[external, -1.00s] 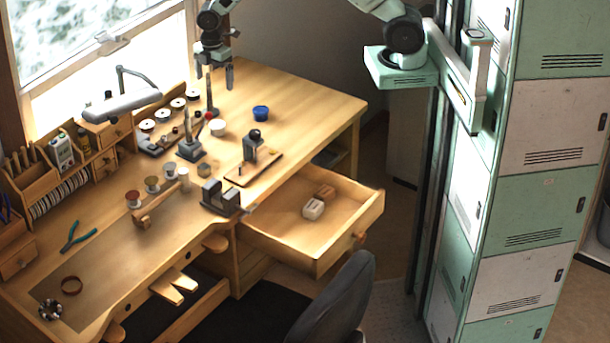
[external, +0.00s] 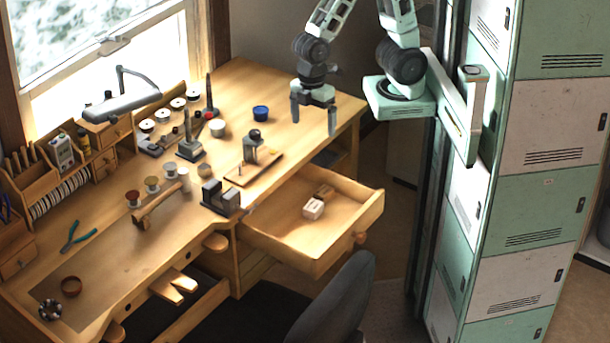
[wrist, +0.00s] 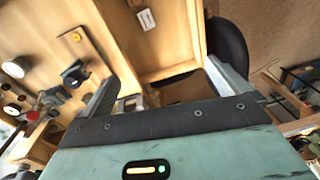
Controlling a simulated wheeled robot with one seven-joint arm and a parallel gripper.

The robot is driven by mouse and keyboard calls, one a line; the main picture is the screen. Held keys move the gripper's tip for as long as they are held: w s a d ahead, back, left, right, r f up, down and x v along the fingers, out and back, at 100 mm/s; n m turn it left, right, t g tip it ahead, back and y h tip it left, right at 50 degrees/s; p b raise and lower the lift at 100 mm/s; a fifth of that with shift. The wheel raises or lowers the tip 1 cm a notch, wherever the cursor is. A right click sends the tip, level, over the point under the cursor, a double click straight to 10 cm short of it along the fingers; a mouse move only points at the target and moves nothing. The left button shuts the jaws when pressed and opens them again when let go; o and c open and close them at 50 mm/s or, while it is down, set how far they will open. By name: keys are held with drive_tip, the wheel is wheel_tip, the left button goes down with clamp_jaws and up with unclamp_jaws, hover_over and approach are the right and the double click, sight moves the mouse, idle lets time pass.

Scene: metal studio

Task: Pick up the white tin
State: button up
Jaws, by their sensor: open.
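The white tin (external: 313,208) is a small pale box lying in the open desk drawer. It also shows in the wrist view (wrist: 146,19), near the top, with dark marks on its face. My gripper (external: 313,123) is open and empty, pointing down above the far right part of the desk. It is well above and behind the drawer, apart from the tin. In the wrist view the two fingers (wrist: 165,80) stand wide apart, with the tin beyond them.
A clamp on a wooden board (external: 253,168) and a dark vise (external: 220,198) stand on the desk near the drawer. A blue cup (external: 261,113) stands farther back. A chair (external: 345,300) stands in front.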

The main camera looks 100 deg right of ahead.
drive_tip(key=shift+h, duration=0.3)
drive_tip(key=s+f, duration=0.1)
drive_tip(key=s, duration=0.2)
drive_tip(key=s+f+b, duration=0.1)
drive_tip(key=s, duration=0.3)
drive_tip(key=s+a+f+b, duration=0.1)
drive_tip(key=s, duration=0.2)
drive_tip(key=shift+s+f, duration=0.3)
drive_tip(key=shift+s, duration=0.1)
drive_tip(key=shift+c, duration=0.3)
drive_tip(key=shift+s+d+f, duration=0.1)
drive_tip(key=shift+s+d, duration=0.05)
drive_tip(key=shift+s, duration=0.45)
drive_tip(key=c, duration=0.5)
